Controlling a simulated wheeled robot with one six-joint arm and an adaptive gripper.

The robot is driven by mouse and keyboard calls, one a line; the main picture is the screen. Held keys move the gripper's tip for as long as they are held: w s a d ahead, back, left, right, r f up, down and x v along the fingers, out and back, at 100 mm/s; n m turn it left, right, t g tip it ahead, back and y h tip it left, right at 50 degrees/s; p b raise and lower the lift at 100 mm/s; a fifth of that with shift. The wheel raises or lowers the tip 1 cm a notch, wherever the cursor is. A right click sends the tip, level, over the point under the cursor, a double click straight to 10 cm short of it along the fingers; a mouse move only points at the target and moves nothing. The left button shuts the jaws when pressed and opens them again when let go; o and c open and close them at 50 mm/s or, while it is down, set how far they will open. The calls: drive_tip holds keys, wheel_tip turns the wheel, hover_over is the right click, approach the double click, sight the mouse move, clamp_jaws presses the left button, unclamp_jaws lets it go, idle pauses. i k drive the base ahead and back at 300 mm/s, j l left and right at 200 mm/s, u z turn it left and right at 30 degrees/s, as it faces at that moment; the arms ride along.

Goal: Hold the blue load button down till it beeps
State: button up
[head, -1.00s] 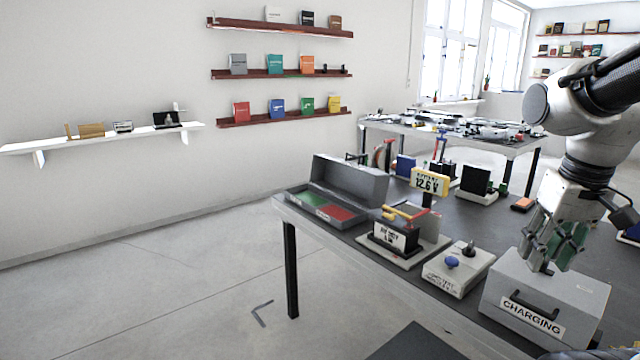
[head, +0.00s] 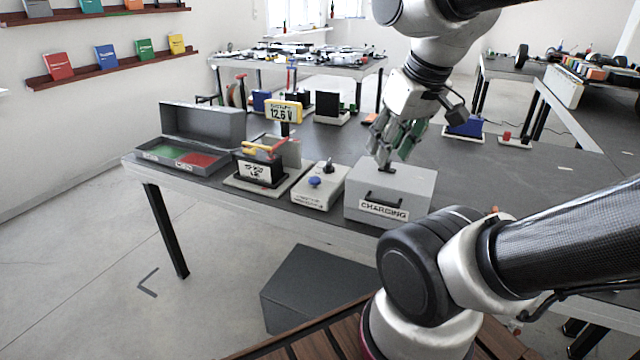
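The blue load button (head: 314,182) sits on top of a light grey box (head: 325,198) with a small black lever on it, near the front of the dark table. My gripper (head: 384,166) points down over the top of the grey box labelled CHARGING, to the right of the button and apart from it. Its fingertips are close together near a small dark part on that box. Whether they touch or grip it I cannot tell.
The CHARGING box (head: 420,190) stands right of the button box.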

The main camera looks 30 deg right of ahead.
sight(314, 181)
drive_tip(key=i+j+z, duration=0.45)
drive_tip(key=j+z, duration=0.2)
drive_tip(key=i+j+z, duration=0.2)
drive_tip(key=j+z, duration=0.15)
